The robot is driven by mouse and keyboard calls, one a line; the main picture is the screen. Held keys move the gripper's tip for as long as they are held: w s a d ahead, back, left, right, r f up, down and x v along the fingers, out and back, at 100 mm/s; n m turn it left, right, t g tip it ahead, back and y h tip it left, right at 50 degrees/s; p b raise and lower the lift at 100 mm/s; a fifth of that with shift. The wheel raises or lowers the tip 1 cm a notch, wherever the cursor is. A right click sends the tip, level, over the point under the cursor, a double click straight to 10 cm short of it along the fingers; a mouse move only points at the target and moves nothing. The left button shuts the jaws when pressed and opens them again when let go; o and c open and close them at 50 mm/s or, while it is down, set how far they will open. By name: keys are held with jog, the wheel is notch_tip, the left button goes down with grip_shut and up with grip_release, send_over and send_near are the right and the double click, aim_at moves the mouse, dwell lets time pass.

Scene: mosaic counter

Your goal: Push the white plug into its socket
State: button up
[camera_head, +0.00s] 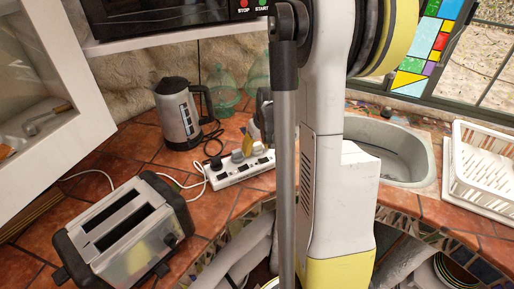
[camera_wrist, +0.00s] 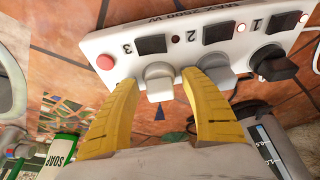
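A white power strip (camera_wrist: 120,42) lies on the tiled counter, its places marked 1, 2 and 3; it also shows in the head view (camera_head: 222,178). A whitish plug (camera_wrist: 159,82) is at place 3, and I cannot tell how deep it sits. A greyer plug (camera_wrist: 217,72) is at place 2. A black plug (camera_wrist: 272,65) is at place 1. My gripper (camera_wrist: 159,75) is open, its yellow fingers on either side of the whitish plug, with small gaps visible. In the head view my arm partly hides the gripper and the strip's right end.
A toaster (camera_head: 130,228) stands at the front left, and a kettle (camera_head: 178,115) stands behind the strip. Green glass jars (camera_head: 222,90) are at the back wall. A sink (camera_head: 400,150) and a white rack (camera_head: 480,170) are at the right. Cords run beside the strip.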

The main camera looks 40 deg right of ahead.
jog(key=v, duration=1.2)
jog(key=shift+s, duration=0.1)
